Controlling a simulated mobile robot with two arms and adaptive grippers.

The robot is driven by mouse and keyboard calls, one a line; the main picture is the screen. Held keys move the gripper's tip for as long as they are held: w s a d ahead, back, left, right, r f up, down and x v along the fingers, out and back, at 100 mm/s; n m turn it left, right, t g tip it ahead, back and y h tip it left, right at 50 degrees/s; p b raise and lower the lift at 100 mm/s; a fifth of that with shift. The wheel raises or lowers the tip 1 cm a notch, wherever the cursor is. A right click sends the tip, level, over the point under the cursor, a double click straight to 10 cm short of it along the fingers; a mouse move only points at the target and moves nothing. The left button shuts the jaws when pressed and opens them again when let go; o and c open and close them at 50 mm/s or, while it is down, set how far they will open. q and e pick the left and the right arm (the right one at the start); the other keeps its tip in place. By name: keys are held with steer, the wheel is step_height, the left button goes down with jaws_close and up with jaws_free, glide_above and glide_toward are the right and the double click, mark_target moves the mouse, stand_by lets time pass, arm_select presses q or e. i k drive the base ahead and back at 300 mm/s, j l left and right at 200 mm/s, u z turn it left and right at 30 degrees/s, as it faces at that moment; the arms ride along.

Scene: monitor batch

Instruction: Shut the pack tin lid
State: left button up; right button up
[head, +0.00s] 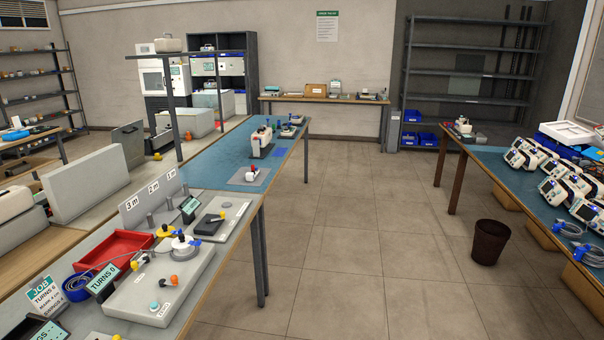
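I cannot pick out a pack tin or its lid for certain in the head view. A red open-topped tray (88,254) sits on the near left bench, with no lid visible on it. A small black flat case (210,224) lies on a grey plate on the same bench; I cannot tell whether it has a lid. Neither of my grippers is in view.
The near left bench (203,262) holds a grey base plate (150,289), small displays and a job card (46,294). A right bench (519,184) carries several white devices. A brown bin (490,243) stands on the floor. The middle floor (345,230) is clear.

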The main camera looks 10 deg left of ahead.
mark_target(131, 136)
steer(key=i, duration=1.85)
steer(key=i+u, duration=0.3)
steer(key=i, duration=0.2)
steer(key=i+l+u, duration=0.25)
steer(key=i, duration=0.3)
steer(key=i+l+u, duration=0.3)
steer(key=i, duration=0.2)
